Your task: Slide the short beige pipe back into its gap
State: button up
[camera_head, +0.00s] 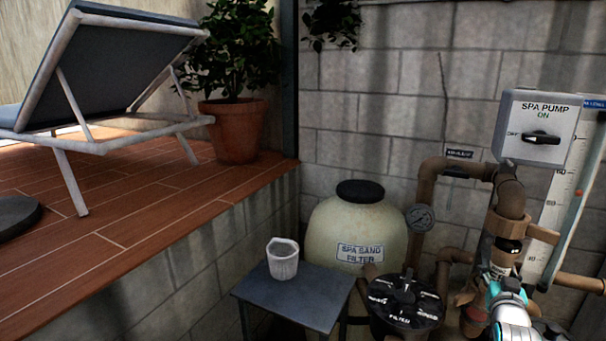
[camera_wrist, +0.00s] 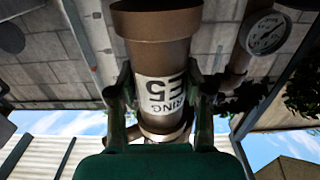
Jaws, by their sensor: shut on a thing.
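The short beige pipe (camera_wrist: 160,58) is upright between my fingers in the wrist view, which is upside down. It carries a white label with partly hidden text ending in "RING" and "E5". My gripper (camera_wrist: 160,92) is shut on it, one finger on each side. In the head view my gripper (camera_head: 499,289) is at the lower right, in front of the pipework. The pipe's label (camera_head: 501,268) shows just above it, below a wide beige collar (camera_head: 507,226) on the upper pipe. My gripper hides the pipe's lower end there, and I cannot tell whether it is seated.
A pressure gauge (camera_head: 420,218), a black-lidded filter (camera_head: 405,300) and a sand filter tank (camera_head: 358,228) stand left of the pipework. The spa pump switch box (camera_head: 536,128) is above. A small table (camera_head: 300,302) bears a whitish cup (camera_head: 283,262).

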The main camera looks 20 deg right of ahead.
jog(key=v, duration=0.9)
dwell(1.3)
jog(key=shift+d, duration=0.1)
jog(key=shift+w, duration=0.1)
jog(key=shift+w+a+x, duration=0.1)
jog(key=shift+w+x, duration=0.05)
jog(key=shift+x, duration=0.75)
jog(key=shift+w+a+x, duration=0.1)
jog(key=shift+x, duration=0.85)
jog(key=shift+x, duration=2.5)
dwell(1.2)
